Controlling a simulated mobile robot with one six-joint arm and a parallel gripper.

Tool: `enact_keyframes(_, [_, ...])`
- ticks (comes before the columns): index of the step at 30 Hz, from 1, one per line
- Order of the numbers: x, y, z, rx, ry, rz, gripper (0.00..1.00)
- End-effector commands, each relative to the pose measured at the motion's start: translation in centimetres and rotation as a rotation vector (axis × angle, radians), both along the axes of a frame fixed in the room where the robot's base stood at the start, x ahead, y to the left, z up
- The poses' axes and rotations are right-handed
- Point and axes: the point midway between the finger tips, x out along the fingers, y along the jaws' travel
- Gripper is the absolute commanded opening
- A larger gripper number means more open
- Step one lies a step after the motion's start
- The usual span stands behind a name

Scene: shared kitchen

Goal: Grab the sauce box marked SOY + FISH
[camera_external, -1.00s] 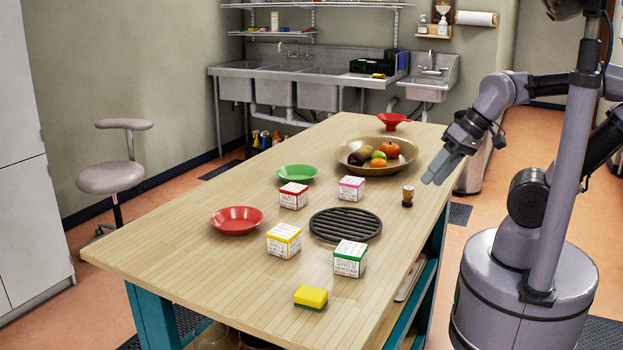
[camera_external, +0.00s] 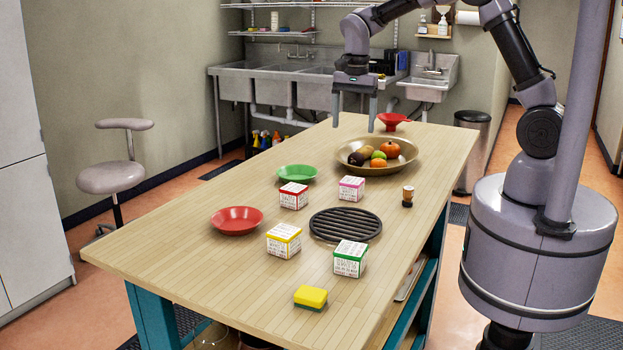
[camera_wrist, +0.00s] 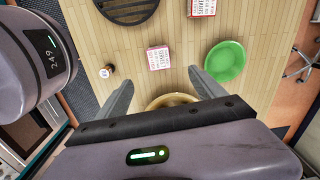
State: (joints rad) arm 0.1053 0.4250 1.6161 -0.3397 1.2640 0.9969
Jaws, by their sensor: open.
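Four-sided white boxes with printed labels stand on the table: a red-topped box (camera_external: 293,196), a pink-topped box (camera_external: 351,189), a yellow-topped box (camera_external: 283,241) and a green-topped box (camera_external: 350,259). The print is too small to read, so I cannot tell which is SOY + FISH. In the wrist view the pink-topped box (camera_wrist: 158,58) lies ahead of the fingers and the red-topped box (camera_wrist: 203,8) is at the top edge. My gripper (camera_external: 354,128) is open and empty, pointing down, raised above the table's far part near the fruit bowl.
A brass fruit bowl (camera_external: 402,164) is near my gripper. A black round trivet (camera_external: 345,225), a small shaker (camera_external: 408,196), a green bowl (camera_external: 297,173), a red bowl (camera_external: 237,221) and a yellow sponge (camera_external: 310,297) share the wooden table (camera_external: 180,262). A red funnel-like item (camera_external: 392,121) stands at the back.

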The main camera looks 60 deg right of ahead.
Motion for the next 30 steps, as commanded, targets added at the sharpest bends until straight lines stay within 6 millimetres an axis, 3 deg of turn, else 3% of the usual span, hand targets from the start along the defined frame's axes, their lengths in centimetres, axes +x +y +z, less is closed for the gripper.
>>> enact_keyframes(4, [1.1,-0.6,-2.1,-0.007,0.032,-0.064,0.79])
enact_keyframes(13, [0.9,-0.6,-11.2,-0.006,0.031,-0.063,0.79])
enact_keyframes(22, [0.7,-0.6,-14.6,-0.006,0.030,-0.063,0.79])
enact_keyframes(27, [0.1,-0.7,-18.1,-0.007,0.031,-0.061,0.79])
enact_keyframes(30, [0.2,-0.7,-18.8,-0.007,0.029,-0.061,0.79])
